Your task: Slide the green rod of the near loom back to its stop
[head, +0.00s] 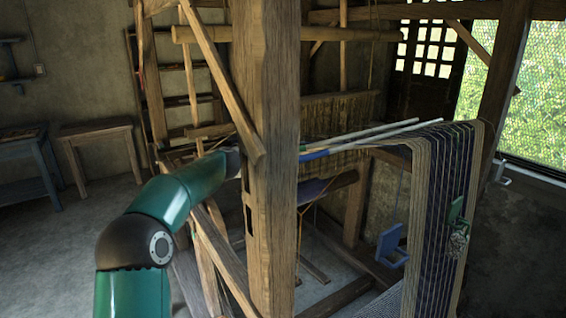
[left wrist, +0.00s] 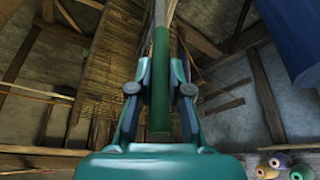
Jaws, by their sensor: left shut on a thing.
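The green rod (left wrist: 161,75) runs up the middle of the left wrist view, its near end close to my palm. My left gripper (left wrist: 160,72) is shut on it, one finger on each side. In the head view my left arm comes in from the left and passes behind the thick wooden post of the near loom (head: 267,120). The post hides the gripper and the green rod there. The rod's stop cannot be made out. My right gripper is in neither view.
Pale rods (head: 375,132) and striped warp threads (head: 445,190) lie right of the post. A blue block (head: 391,245) hangs below them. A slanting brace (head: 222,80) crosses near my arm. Yarn spools (left wrist: 280,162) lie at the lower right of the wrist view.

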